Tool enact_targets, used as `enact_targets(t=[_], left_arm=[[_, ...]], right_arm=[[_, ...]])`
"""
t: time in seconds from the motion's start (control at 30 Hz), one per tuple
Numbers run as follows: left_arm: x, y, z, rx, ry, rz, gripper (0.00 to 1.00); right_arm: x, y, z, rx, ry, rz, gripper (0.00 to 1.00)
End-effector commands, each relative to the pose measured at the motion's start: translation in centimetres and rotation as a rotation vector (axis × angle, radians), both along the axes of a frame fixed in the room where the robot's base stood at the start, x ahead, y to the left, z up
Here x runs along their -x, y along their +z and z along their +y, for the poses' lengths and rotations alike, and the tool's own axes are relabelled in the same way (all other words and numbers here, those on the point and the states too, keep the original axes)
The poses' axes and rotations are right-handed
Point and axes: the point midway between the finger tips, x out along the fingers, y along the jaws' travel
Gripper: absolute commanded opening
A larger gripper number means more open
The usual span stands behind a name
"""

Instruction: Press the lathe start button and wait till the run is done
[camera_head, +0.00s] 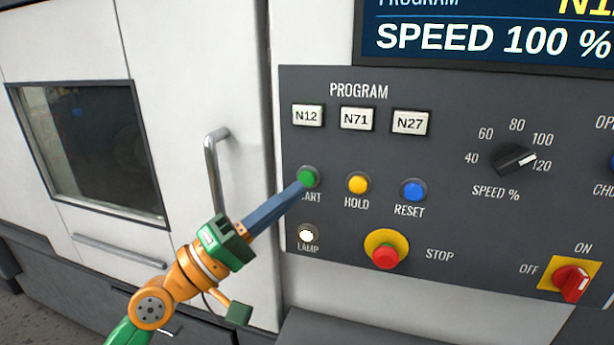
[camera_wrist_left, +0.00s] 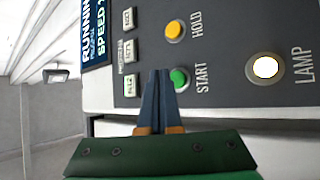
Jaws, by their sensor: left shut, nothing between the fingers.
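The green START button (camera_head: 308,176) is on the grey control panel, below the program keys. It also shows in the left wrist view (camera_wrist_left: 181,77). My left gripper (camera_head: 302,184) is shut and empty, its blue fingertips at the lower left edge of the button in the head view. In the left wrist view the fingertips (camera_wrist_left: 158,76) overlap the button's side; I cannot tell whether they touch it. The display (camera_wrist_left: 96,28) reads "RUNNING" and, in the head view (camera_head: 490,38), "SPEED 100 %". The lamp (camera_head: 307,235) glows white. My right gripper is not in view.
Yellow HOLD (camera_head: 357,184) and blue RESET (camera_head: 412,191) sit right of START. The red STOP button (camera_head: 385,256), speed knob (camera_head: 514,159) and red ON/OFF switch (camera_head: 573,282) are farther right. A vertical door handle (camera_head: 212,170) sticks out left of the panel.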

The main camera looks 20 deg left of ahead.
Motion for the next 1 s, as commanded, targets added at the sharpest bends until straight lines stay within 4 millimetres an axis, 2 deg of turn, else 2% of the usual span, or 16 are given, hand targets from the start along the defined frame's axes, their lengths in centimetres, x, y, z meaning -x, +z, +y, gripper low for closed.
enact_targets(t=[0.2,0.37,1.0], left_arm=[[2.2,0.1,0.1,-0.002,0.0,0.002,0.0],[3.3,0.1,0.1,-0.001,0.0,-0.001,0.0],[3.4,0.1,0.1,-0.001,0.0,-0.001,0.0]], right_arm=[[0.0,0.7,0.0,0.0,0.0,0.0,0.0],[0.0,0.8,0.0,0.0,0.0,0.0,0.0],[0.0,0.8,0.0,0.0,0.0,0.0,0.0]])
